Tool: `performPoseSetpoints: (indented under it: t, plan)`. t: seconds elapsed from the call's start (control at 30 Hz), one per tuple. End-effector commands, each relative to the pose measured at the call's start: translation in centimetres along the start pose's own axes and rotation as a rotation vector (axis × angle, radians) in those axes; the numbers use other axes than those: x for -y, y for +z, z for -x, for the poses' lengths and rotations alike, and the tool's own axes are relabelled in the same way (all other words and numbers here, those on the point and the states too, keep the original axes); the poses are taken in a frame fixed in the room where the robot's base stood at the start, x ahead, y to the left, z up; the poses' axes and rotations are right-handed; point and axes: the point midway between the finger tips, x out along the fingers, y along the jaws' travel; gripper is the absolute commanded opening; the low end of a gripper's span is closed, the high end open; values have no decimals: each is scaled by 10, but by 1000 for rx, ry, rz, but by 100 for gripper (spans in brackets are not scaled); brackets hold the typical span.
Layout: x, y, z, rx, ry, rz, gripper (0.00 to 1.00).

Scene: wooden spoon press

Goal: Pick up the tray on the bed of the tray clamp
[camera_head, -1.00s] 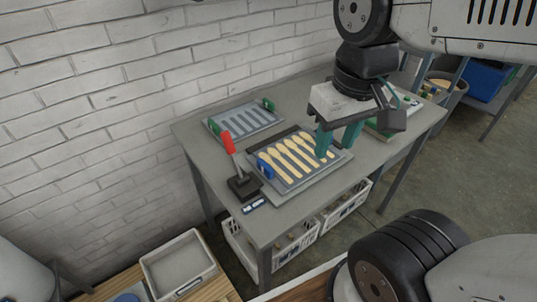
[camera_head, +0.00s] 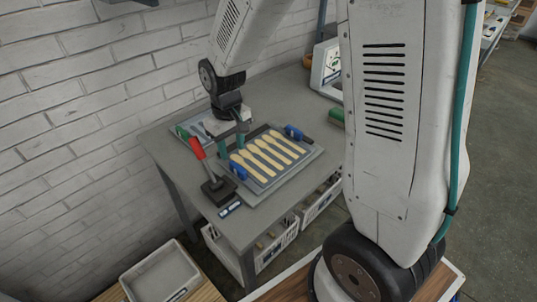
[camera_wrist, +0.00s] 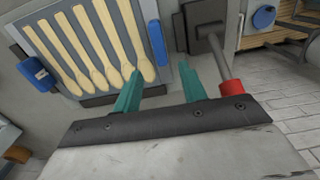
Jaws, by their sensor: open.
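The tray (camera_head: 276,180) is a dark grey plate with several pale wooden spoons lying in rows and a blue handle at each of two opposite ends. It lies on the grey bed (camera_head: 311,160) on the table. In the wrist view the tray (camera_wrist: 137,32) is at the upper left. My gripper (camera_head: 232,148) is open and empty near the tray's back left edge, fingers pointing down. In the wrist view its teal fingers (camera_wrist: 160,85) are apart; the left one overlaps the spoon ends. I cannot tell whether it touches them. The red-handled lever (camera_head: 197,149) stands left of the tray.
A second tray with green handles (camera_head: 183,132) lies behind, partly hidden by my gripper. A white machine (camera_head: 327,70) stands at the table's far end. White crates (camera_head: 277,246) are under the table. A grey bin (camera_head: 160,273) stands at lower left.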

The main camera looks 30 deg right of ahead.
Motion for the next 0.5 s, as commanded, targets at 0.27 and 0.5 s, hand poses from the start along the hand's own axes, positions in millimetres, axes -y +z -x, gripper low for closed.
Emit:
performPoseSetpoints:
  t: [0.27, 0.5]
  plan:
    - [1, 3, -36, 6, -1, -1, 42]
    - [2, 3, -64, 3, 0, -1, 42]
